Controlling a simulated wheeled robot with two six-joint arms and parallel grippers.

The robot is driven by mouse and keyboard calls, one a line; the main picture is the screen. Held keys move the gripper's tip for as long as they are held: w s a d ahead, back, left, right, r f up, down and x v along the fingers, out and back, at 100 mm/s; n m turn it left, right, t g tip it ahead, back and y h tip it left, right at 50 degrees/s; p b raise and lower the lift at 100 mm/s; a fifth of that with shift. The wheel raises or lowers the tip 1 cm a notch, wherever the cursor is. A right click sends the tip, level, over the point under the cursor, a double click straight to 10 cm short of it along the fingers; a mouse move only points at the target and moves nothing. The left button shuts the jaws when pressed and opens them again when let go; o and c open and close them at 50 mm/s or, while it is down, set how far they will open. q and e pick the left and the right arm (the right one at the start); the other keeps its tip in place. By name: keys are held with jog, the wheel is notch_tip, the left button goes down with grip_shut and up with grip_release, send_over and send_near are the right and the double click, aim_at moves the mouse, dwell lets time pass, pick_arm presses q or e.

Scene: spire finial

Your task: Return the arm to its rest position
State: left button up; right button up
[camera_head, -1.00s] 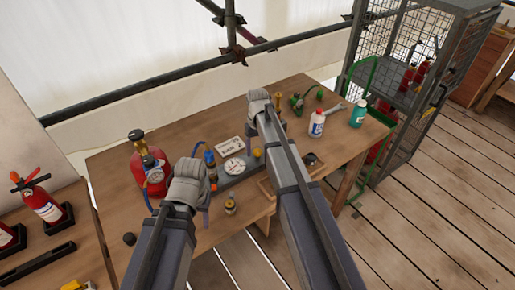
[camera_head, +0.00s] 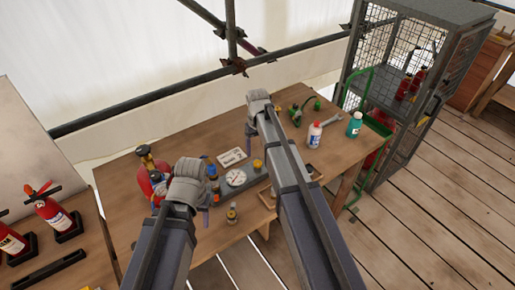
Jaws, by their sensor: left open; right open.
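My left arm comes in from the lower left, and its gripper (camera_head: 188,188) is over the left part of the wooden workbench (camera_head: 135,220). It hides part of a red cylinder (camera_head: 146,178) with a brass top. My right arm crosses the bench from the bottom, and its gripper (camera_head: 256,108) is over the bench's back middle. Both grippers are open, and I see nothing held in either. The fingers are mostly hidden behind the gripper bodies.
A gauge (camera_head: 235,177), a white card (camera_head: 232,157) and small bottles lie between the arms. A white bottle (camera_head: 314,135), a teal bottle (camera_head: 354,125) and a wrench (camera_head: 330,115) are on the right. A mesh cage (camera_head: 395,75) stands beyond. Extinguishers (camera_head: 55,216) stand at left.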

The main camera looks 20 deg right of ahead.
jog(key=shift+r, duration=0.55)
jog(key=s+a, duration=0.4)
jog(key=s, duration=0.4)
jog(key=s+a+n, duration=0.1)
jog(key=s+a, duration=0.3)
jog(key=s, duration=0.4)
jog(key=s+a+n+h, duration=0.1)
jog(key=s+a, duration=0.3)
jog(key=s, duration=0.4)
jog(key=shift+s+a, duration=0.2)
jog(key=shift+a, duration=0.2)
